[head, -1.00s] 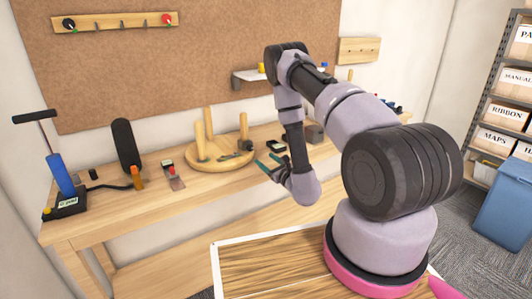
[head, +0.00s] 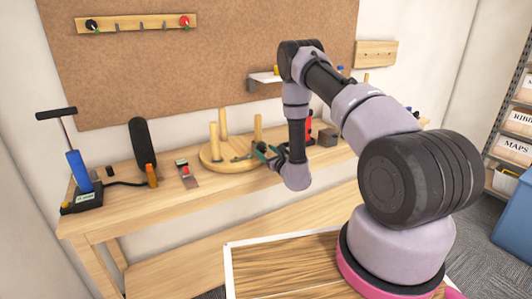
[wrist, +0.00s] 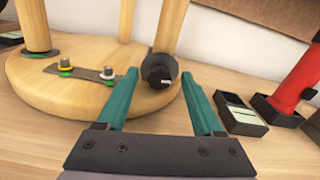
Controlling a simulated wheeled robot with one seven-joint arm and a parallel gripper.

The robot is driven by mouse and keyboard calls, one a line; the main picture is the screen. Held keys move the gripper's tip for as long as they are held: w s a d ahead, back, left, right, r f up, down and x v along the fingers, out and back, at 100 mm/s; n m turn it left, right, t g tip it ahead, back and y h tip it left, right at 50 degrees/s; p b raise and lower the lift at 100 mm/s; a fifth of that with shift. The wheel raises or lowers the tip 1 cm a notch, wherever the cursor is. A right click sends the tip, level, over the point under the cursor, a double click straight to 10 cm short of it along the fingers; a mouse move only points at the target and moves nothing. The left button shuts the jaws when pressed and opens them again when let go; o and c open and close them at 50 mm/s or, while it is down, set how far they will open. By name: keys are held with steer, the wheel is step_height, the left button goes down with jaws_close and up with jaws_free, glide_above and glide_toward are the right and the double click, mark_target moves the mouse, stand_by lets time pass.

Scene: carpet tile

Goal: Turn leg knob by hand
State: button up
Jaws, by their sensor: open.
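A round wooden seat (head: 214,165) lies on the workbench with upright wooden legs; it also fills the upper left of the wrist view (wrist: 35,85). A black round knob (wrist: 160,70) sits at the near right edge of the seat, by the foot of a leg. A metal plate (wrist: 88,71) with two bolts lies left of it. My gripper (wrist: 159,78) is open, with green fingers pointing at the knob. The knob shows between and beyond the fingertips; contact cannot be told. In the head view my gripper (head: 268,152) is at the seat's right side, hiding the knob.
A black box with a pale panel (wrist: 240,114) and a red tool (wrist: 301,72) in a dark base stand right of my gripper. A blue pump-like device (head: 78,170), a black cylinder (head: 142,145) and a small red-topped item (head: 183,168) stand on the bench's left.

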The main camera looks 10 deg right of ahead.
jaws_close()
steer(key=shift+m, duration=0.3)
steer(key=m, duration=0.3)
steer(key=shift+d, duration=0.15)
steer(key=shift+m, duration=2)
steer(key=shift+f, duration=0.1)
jaws_free()
